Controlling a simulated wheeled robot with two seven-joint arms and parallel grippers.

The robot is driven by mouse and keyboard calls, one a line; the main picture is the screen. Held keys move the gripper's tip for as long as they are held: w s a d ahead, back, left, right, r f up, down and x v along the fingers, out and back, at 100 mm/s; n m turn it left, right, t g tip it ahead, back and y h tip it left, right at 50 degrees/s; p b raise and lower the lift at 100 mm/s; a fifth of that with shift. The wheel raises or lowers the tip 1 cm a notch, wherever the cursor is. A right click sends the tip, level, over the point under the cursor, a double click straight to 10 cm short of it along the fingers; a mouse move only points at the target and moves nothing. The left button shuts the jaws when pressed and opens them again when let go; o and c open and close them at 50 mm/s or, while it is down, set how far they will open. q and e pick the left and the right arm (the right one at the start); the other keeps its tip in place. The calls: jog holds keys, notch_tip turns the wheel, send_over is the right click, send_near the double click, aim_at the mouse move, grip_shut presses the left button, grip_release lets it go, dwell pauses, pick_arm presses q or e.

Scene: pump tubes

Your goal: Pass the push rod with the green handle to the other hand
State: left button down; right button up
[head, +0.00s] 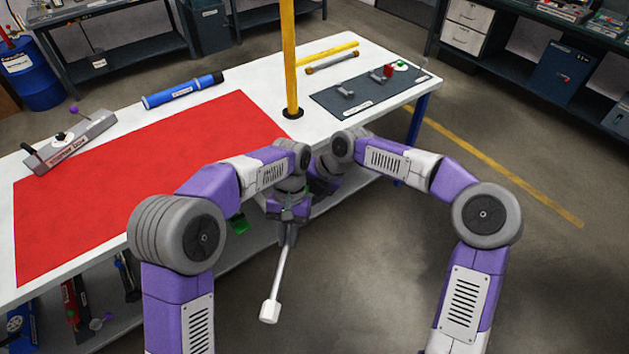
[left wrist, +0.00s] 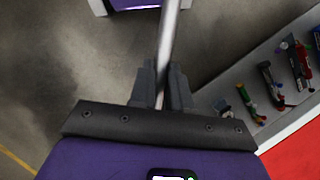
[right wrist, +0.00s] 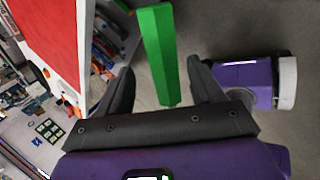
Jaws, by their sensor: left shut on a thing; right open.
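My left gripper (head: 288,237) is shut on the grey shaft of the push rod (head: 279,272). The rod slants down and ends in a white tip (head: 269,309) in the head view. In the left wrist view the shaft (left wrist: 168,45) runs between the closed fingers. The green handle (right wrist: 158,50) shows large in the right wrist view, between the spread fingers of my right gripper (right wrist: 160,75), with gaps on both sides. My right gripper is open. In the head view, my arms mostly hide it and the handle.
The white table (head: 228,83) with a red mat (head: 150,170) is close to my arms. A yellow post (head: 289,60) stands on it. A blue tube (head: 182,91), a grey fixture (head: 70,142) and a dark mat (head: 335,102) lie there. Open floor is at right.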

jog(key=shift+x, duration=1.65)
jog(key=shift+a+r, duration=0.1)
jog(key=c, duration=1.1)
pick_arm(q)
jog(key=c, duration=1)
grip_release()
pick_arm(e)
grip_shut()
pick_arm(q)
jog(key=shift+r, duration=0.15)
